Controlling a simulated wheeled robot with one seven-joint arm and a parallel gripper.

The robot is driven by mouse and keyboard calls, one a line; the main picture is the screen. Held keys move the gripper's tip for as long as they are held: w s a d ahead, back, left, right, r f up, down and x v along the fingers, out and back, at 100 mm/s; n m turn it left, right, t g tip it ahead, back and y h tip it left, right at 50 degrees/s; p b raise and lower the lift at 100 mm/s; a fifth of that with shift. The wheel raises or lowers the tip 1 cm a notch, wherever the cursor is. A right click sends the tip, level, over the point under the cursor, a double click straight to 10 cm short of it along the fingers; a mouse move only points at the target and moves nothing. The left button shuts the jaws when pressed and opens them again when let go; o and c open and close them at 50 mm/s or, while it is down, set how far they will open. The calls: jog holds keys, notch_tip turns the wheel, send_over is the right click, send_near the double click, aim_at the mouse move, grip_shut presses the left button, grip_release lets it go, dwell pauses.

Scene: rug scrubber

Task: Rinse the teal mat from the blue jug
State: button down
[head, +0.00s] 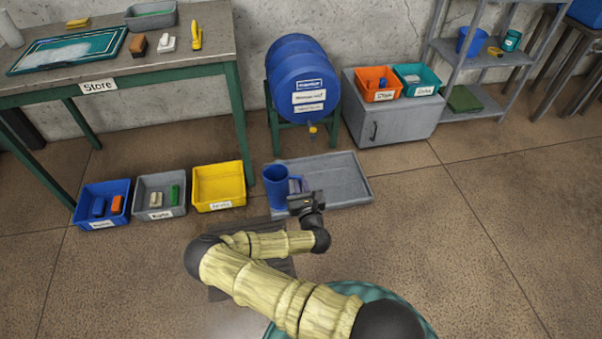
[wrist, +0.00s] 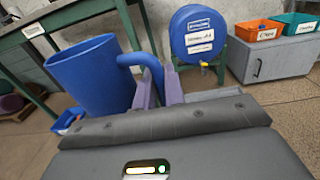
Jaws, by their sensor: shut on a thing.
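The blue jug (head: 274,189) looks upright in the head view, at the left end of the grey floor tray. It fills the left of the wrist view (wrist: 88,78), with its handle (wrist: 152,72) towards my gripper. My gripper (head: 297,186) is shut on the jug's handle, its purple fingers on either side in the wrist view (wrist: 158,88). The teal mat (head: 30,64) lies flat on the table at upper left, with a whitish patch over its middle. The jug's inside is hidden, so I cannot tell whether it holds water.
A blue barrel (head: 300,78) with a yellow tap stands behind the grey tray (head: 350,180). Blue (head: 90,213), grey (head: 160,207) and yellow (head: 219,203) bins line the floor at left. The table (head: 180,73) also holds several small items. The floor at right is clear.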

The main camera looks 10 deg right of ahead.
dwell(0.5)
jog(key=s+r+p, duration=0.4)
jog(key=r+p, duration=0.3)
jog(key=p, duration=0.2)
jog(key=s+r+p, duration=0.4)
jog(key=r+p, duration=0.3)
jog(key=p, duration=0.2)
jog(key=shift+s+r, duration=0.3)
jog(key=shift+s, duration=0.05)
